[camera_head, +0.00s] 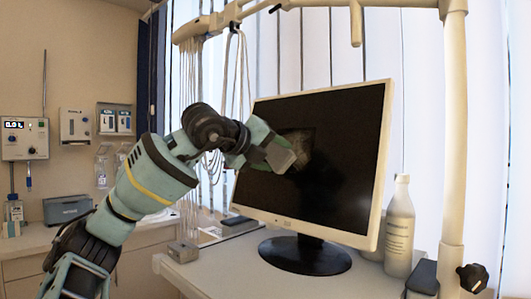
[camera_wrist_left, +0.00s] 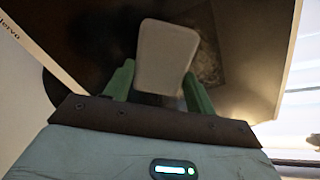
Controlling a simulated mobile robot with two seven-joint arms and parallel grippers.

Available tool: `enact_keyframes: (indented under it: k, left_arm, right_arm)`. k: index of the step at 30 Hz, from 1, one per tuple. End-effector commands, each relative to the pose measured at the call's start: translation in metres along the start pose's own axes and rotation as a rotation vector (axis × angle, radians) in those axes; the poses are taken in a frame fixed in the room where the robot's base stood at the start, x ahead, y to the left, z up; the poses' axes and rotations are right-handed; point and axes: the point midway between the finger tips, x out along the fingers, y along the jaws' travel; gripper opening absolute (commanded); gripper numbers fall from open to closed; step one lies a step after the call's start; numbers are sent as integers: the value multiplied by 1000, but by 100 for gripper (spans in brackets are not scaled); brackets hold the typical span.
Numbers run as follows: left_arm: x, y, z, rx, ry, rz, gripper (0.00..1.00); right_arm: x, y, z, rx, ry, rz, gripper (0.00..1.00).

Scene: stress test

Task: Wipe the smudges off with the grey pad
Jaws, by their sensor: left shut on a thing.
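The monitor (camera_head: 335,190) stands on the counter with a dark screen in a white frame. A greyish smudge patch (camera_head: 302,141) shows on the upper left of the screen, partly hidden by the pad; it also shows in the left wrist view (camera_wrist_left: 208,58). My left gripper (camera_head: 268,153) is shut on the grey pad (camera_head: 280,155), in front of the screen's left part. In the left wrist view the pad (camera_wrist_left: 165,58) sticks out between the green fingers. I cannot tell whether it touches the screen. My right gripper is not in view.
A white bottle (camera_head: 399,230) stands right of the monitor, near a pale post (camera_head: 453,130). A small metal box (camera_head: 183,251) sits on the counter's left front. Cables (camera_head: 232,75) hang behind the arm. The counter front is mostly clear.

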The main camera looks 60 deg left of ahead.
Motion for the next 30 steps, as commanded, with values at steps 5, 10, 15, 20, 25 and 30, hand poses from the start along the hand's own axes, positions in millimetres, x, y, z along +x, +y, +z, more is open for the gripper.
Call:
enact_keyframes:
  k: [5,10,15,20,25,30]
  left_arm:
    - [-1,-4,-5,1,0,0,37]
    - [0,-4,-6,1,0,1,37]
    - [-1,-12,-13,3,-1,0,37]
    - [0,-19,-23,3,-1,1,37]
    - [2,-25,-31,3,0,1,37]
    - [2,-27,-34,1,0,0,37]
  right_arm:
    - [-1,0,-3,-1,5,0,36]
    - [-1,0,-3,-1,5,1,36]
    - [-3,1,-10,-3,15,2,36]
    - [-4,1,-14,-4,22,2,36]
    - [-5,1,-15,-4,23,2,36]
    - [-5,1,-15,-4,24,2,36]
